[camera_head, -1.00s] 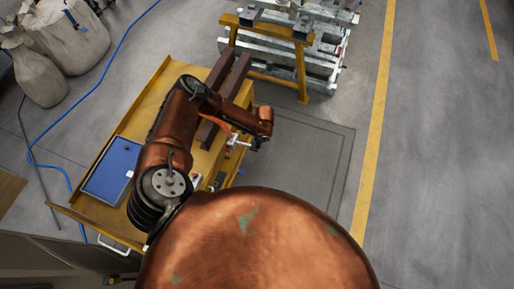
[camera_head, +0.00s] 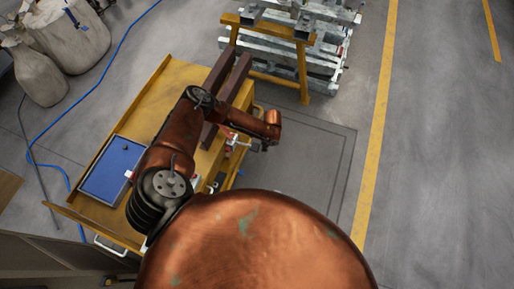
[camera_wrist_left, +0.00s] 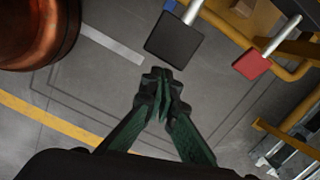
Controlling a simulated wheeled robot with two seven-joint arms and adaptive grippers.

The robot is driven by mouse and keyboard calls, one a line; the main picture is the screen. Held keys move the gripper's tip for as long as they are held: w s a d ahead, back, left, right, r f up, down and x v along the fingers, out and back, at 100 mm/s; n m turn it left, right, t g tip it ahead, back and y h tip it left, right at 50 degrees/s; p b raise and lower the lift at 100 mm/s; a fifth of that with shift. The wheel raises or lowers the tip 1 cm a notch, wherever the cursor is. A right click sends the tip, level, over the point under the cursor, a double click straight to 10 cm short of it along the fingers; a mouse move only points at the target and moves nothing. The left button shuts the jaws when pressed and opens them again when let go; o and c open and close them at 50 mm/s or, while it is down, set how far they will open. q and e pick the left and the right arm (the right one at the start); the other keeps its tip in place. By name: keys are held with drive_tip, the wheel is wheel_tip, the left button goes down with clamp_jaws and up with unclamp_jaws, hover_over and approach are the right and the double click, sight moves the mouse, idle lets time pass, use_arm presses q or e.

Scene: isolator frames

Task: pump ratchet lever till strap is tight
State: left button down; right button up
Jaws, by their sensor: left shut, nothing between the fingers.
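My left gripper (camera_wrist_left: 160,88) has dark green fingers brought together, with nothing between them. It points at a dark square block (camera_wrist_left: 174,40) on a silver rod, a little beyond the fingertips in the picture; I cannot tell how far apart in depth. A red block (camera_wrist_left: 252,66) on a similar rod is to the right. I cannot tell which is the ratchet lever. In the head view the left arm bends over the yellow cart, and its gripper (camera_head: 264,149) is small and dark past the cart's right edge. Small red and white hardware (camera_head: 230,141) is beside it. No strap can be made out clearly.
The yellow cart (camera_head: 150,92) carries a blue panel (camera_head: 112,170) and dark brown beams (camera_head: 236,78). A yellow stand (camera_head: 303,75) with grey metal bars is behind. Sacks (camera_head: 75,32) and a blue hose lie left. Floor at right is clear.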

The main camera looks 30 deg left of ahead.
use_arm(q)
wheel_tip(320, 180, up, 12)
drive_tip(key=shift+w+d, duration=0.25)
drive_tip(key=shift+d, duration=0.2)
idle(1.1)
